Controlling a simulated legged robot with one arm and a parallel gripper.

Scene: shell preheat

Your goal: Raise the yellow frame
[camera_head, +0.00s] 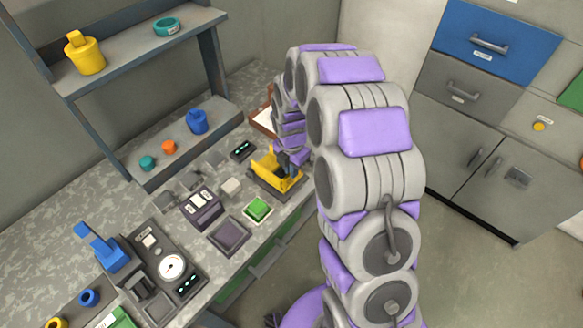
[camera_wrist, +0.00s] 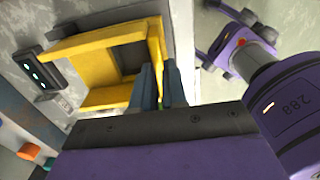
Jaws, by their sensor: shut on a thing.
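The yellow frame (camera_head: 268,170) stands on a dark base on the counter, near the counter's front edge. In the wrist view the yellow frame (camera_wrist: 97,47) shows large at the upper left, with a dark opening inside it. My gripper (camera_head: 288,166) is at the frame's right side. In the wrist view my gripper (camera_wrist: 172,75) has its two blue-grey fingers close together on the frame's right-hand yellow part. The fingertips are partly hidden by that part. My arm hides some of the counter to the right of the frame.
A small dark box with green lights (camera_head: 242,150) is left of the frame. A green button (camera_head: 258,208), a dark square pad (camera_head: 229,236) and a switch box (camera_head: 201,207) stand nearer. A shelf unit (camera_head: 150,120) is at the back left. A tray (camera_head: 264,121) lies behind the frame.

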